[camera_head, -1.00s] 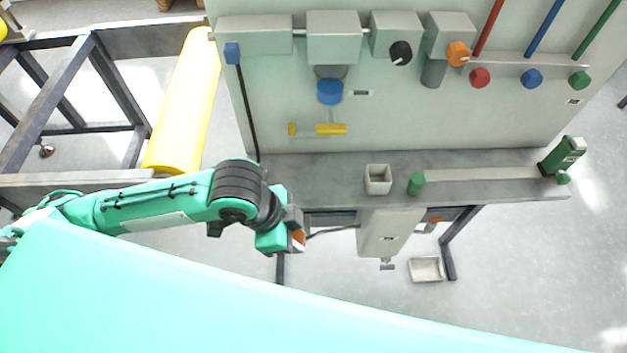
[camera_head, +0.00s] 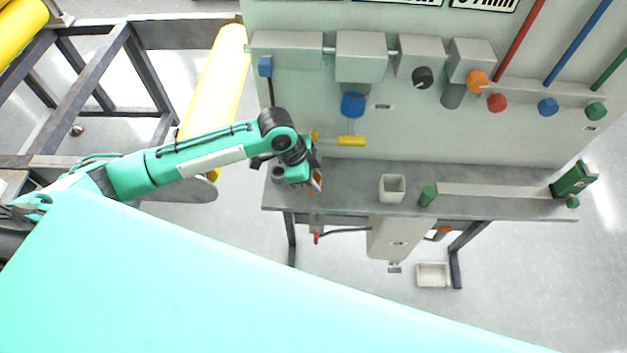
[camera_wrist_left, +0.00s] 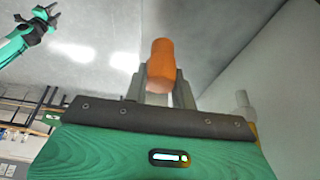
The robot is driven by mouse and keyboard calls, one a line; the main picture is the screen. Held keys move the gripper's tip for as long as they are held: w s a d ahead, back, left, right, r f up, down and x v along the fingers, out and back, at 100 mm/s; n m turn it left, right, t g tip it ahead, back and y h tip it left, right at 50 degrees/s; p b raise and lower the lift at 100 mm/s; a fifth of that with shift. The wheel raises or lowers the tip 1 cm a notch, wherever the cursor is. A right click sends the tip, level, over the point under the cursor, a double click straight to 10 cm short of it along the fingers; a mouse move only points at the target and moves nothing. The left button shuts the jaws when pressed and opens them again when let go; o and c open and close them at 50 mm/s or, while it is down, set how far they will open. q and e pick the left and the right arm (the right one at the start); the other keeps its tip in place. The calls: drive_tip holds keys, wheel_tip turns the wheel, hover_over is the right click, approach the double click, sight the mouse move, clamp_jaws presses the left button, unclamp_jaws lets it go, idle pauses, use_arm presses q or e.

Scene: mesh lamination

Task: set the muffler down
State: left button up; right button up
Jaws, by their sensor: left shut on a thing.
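My left gripper (camera_head: 314,182) is shut on an orange piece, which I take to be the muffler (camera_head: 318,181). In the left wrist view the muffler (camera_wrist_left: 161,66) is an orange cylinder standing up between the two grey fingers. In the head view the gripper is at the left end of the grey bench shelf (camera_head: 360,178). The gripper hides much of the muffler there, and I cannot tell whether it touches the shelf. A teal arm end, apparently my right gripper (camera_wrist_left: 48,14), shows small at the top left of the wrist view; its fingers are unclear.
A yellow-handled part (camera_head: 351,141) and a blue knob (camera_head: 353,104) are on the panel behind. An open square cup (camera_head: 392,188) and a green knob (camera_head: 428,195) are further right. Bare shelf lies between gripper and cup.

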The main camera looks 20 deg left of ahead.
use_arm(q)
wheel_tip(320, 180, down, 3)
drive_tip(key=shift+r+p, duration=0.2)
drive_tip(key=shift+p, duration=0.35)
drive_tip(key=shift+w+f, duration=0.2)
drive_tip(key=shift+f, duration=0.15)
drive_tip(key=o, duration=1)
drive_tip(key=shift+f, duration=0.15)
